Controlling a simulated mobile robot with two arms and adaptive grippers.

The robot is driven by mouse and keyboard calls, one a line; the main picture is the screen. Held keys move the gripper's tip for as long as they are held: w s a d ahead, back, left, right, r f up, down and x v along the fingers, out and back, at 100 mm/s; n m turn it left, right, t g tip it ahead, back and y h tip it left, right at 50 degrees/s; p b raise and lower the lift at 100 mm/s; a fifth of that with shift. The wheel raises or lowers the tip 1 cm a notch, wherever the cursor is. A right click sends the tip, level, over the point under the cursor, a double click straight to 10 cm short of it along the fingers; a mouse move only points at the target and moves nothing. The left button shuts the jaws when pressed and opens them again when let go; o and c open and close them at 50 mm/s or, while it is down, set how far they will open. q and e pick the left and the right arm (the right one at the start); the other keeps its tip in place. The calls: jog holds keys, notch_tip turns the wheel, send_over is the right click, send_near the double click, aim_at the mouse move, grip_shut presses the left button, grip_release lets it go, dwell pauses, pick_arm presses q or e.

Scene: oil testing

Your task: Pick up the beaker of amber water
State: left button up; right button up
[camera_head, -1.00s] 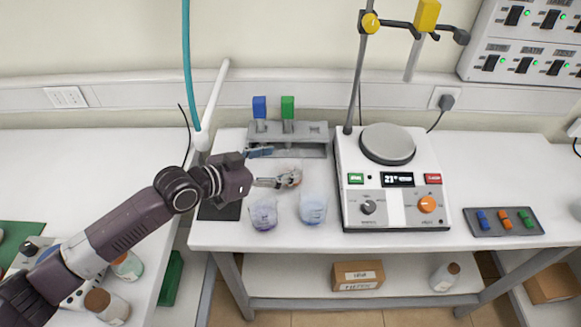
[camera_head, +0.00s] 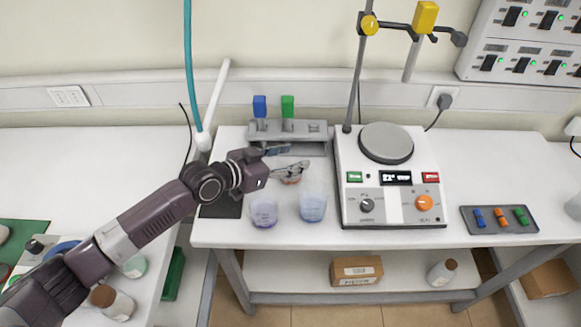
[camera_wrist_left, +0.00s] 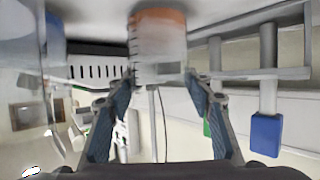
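The beaker of amber water (camera_head: 290,180) stands on the white bench, behind two beakers of bluish liquid, partly hidden by my left gripper. My left gripper (camera_head: 284,160) reaches in from the left, its fingers apart and pointing right at this beaker. In the left wrist view, which looks upside down, the amber beaker (camera_wrist_left: 158,48) shows between the tips of the open left gripper (camera_wrist_left: 162,85). I cannot tell whether either finger touches the glass. My right gripper is not in view.
A purplish-blue beaker (camera_head: 264,213) and a blue beaker (camera_head: 313,208) stand close in front. A grey rack (camera_head: 318,130) with blue and green handles is behind. The hotplate stirrer (camera_head: 390,205) stands to the right. A dark pad (camera_head: 222,208) lies left.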

pick_arm(q)
jog(key=c, duration=0.5)
jog(key=shift+c, duration=0.4)
jog(key=shift+r, duration=0.15)
